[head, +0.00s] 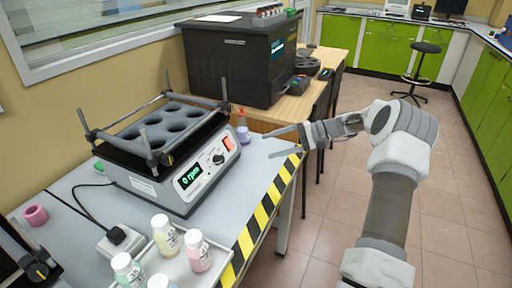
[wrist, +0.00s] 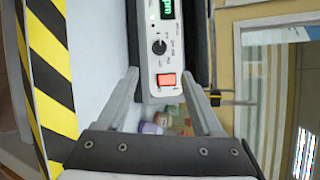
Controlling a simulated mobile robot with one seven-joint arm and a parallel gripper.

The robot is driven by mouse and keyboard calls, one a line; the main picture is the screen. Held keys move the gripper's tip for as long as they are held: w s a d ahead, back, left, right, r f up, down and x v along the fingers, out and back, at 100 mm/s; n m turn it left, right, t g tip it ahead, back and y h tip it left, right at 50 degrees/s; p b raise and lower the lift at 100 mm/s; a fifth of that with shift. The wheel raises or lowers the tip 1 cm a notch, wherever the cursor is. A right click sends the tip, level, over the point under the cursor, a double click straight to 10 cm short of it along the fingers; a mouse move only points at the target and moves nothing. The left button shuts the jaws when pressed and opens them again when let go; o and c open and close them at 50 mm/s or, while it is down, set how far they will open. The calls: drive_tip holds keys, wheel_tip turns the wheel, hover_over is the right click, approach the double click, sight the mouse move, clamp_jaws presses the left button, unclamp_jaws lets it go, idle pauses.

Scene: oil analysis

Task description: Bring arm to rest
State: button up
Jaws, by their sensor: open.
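My arm (head: 390,205) reaches in from the lower right in the head view, bent at its elbow. My gripper (head: 284,142) points left over the far right corner of the grey table, with its two fingers apart and nothing between them. In the wrist view my gripper (wrist: 165,100) also shows open fingers. The shaker (wrist: 160,50), with its red switch, lies beyond the fingertips there. In the head view the shaker (head: 190,160) stands left of my gripper, apart from it, and its display reads 0 rpm.
A small purple-based bottle (head: 243,132) stands close to the left of my gripper. Several sample bottles (head: 165,236) stand in a tray at the front. A black machine (head: 235,60) is on the wooden table behind. The floor (head: 335,200) right of the striped edge is clear.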

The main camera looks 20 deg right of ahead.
drive_tip(key=shift+v, duration=1)
drive_tip(key=shift+a, duration=0.1)
drive_tip(key=s+a+r+n+g+h, duration=0.2)
drive_tip(key=s+a+r+h, duration=0.25)
drive_tip(key=s+a, duration=0.3)
drive_tip(key=s+a+r+n+g+h, duration=0.2)
drive_tip(key=s+a+r+n+h, duration=0.25)
drive_tip(key=a, duration=0.45)
drive_tip(key=s+r+t+h, duration=0.2)
drive_tip(key=s+t, duration=0.1)
drive_tip(key=s, duration=0.7)
drive_tip(key=s+r+t+h, duration=0.2)
drive_tip(key=s+h, duration=0.1)
drive_tip(key=s, duration=0.8)
wheel_tip(320, 180, up, 16)
drive_tip(key=p, duration=1.6)
drive_tip(key=shift+a+r, duration=0.15)
drive_tip(key=shift+r, duration=0.05)
drive_tip(key=shift+w+n, duration=0.15)
drive_tip(key=shift+n, duration=0.1)
drive_tip(key=shift+c, duration=0.3)
